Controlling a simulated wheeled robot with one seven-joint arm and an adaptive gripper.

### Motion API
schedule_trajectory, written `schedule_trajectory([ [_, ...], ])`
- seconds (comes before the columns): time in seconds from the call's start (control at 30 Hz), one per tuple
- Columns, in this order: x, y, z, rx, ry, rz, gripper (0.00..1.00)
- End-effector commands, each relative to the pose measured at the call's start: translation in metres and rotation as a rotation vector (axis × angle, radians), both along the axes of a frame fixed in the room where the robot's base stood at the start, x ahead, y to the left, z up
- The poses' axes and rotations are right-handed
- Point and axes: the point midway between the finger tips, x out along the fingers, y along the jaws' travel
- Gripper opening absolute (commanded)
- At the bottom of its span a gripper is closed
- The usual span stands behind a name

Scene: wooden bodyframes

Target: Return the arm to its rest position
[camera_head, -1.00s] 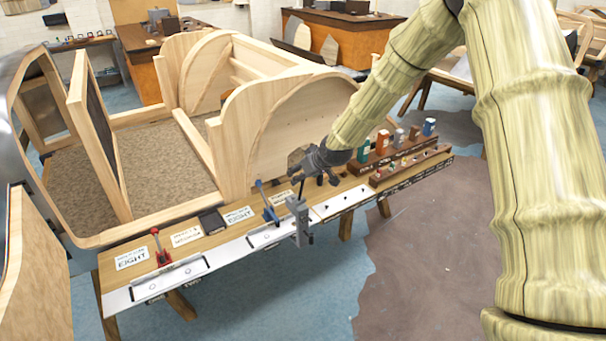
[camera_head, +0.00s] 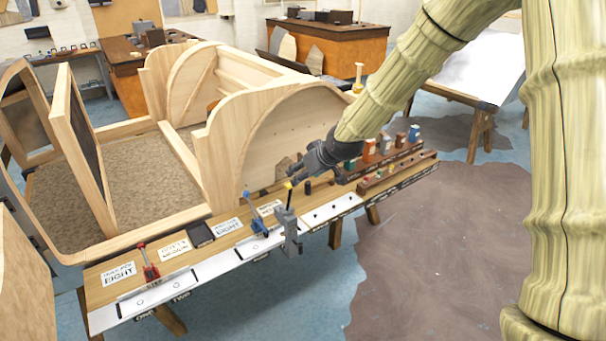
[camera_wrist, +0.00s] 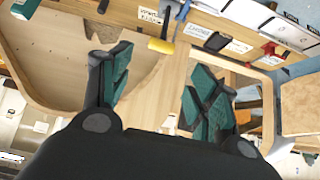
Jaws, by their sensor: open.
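My arm, with a bamboo-like surface, comes down from the upper right in the head view. My gripper (camera_head: 298,176) is dark and hangs above the right part of the long workbench (camera_head: 208,249), close to the wooden bodyframe (camera_head: 222,148). In the wrist view its two green-padded fingers (camera_wrist: 155,95) stand wide apart with nothing between them. A yellow-ended tool (camera_wrist: 161,46) shows beyond the fingers, apart from them. The fingertips are small and partly hard to make out in the head view.
A grey clamp (camera_head: 290,232), a blue clamp (camera_head: 256,215) and a red clamp (camera_head: 150,264) stand along the bench. A wooden rack (camera_head: 400,172) with several coloured items lies right of my gripper. Open floor (camera_head: 430,260) lies to the right.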

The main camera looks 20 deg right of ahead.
Motion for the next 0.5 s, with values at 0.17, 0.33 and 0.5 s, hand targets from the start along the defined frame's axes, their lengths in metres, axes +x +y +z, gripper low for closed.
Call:
schedule_trajectory([
  [0.17, -0.0003, -0.0002, 0.0004, 0.000, 0.000, 0.000, 0.61],
  [0.33, -0.0001, -0.0001, 0.0004, 0.000, 0.000, 0.000, 0.61],
  [0.5, -0.0030, 0.0016, -0.0075, 0.001, 0.009, -0.001, 0.61],
])
